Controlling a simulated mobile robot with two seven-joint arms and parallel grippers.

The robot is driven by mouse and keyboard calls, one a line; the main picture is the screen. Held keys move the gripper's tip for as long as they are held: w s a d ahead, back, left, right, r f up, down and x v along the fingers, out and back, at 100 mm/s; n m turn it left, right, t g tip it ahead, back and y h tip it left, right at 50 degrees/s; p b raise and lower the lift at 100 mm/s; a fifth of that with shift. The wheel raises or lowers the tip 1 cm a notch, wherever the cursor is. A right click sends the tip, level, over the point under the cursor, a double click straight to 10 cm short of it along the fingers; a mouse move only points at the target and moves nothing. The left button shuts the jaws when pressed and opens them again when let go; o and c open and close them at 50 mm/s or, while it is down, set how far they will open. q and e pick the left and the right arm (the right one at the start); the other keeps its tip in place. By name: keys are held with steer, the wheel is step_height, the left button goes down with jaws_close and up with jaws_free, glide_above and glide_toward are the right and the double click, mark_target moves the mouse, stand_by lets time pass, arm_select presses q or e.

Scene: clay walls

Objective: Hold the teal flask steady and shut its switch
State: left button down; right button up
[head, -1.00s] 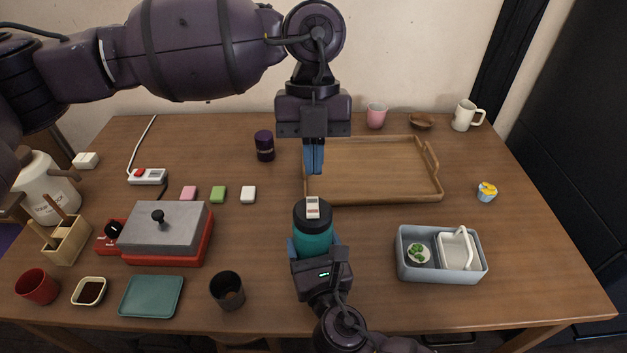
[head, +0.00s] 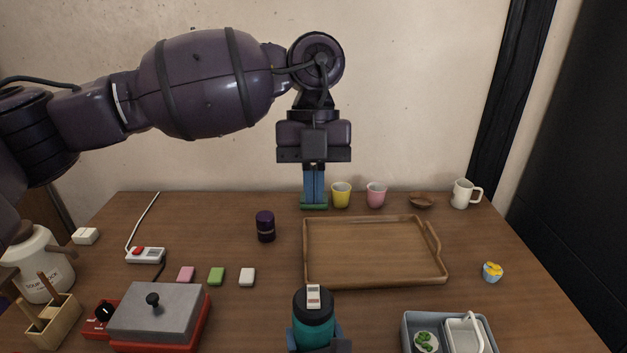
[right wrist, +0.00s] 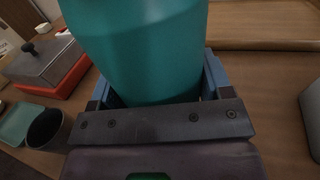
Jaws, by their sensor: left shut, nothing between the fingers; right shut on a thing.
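The teal flask (head: 315,335) stands upright in the lower middle of the head view, its lower part cut off. Its black lid carries a small white switch (head: 313,296) with a reddish mark. My right gripper (head: 316,341) is shut around the flask's body. The right wrist view shows the teal body (right wrist: 140,45) between the blue fingers, with the lid out of frame. My left gripper (head: 314,203) is shut and empty, pointing down, above and beyond the flask and well clear of the switch. Which way the switch is set is too small to tell.
A wooden tray (head: 374,284) lies just behind and right of the flask. A purple jar (head: 265,227) stands behind left, near several small blocks. A grey-lidded red appliance (head: 155,312) is left. A blue-grey bin (head: 408,335) is right. Cups line the back, with a green item behind my left fingertips.

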steer(key=o, duration=1.2)
steer(key=shift+o, duration=0.2)
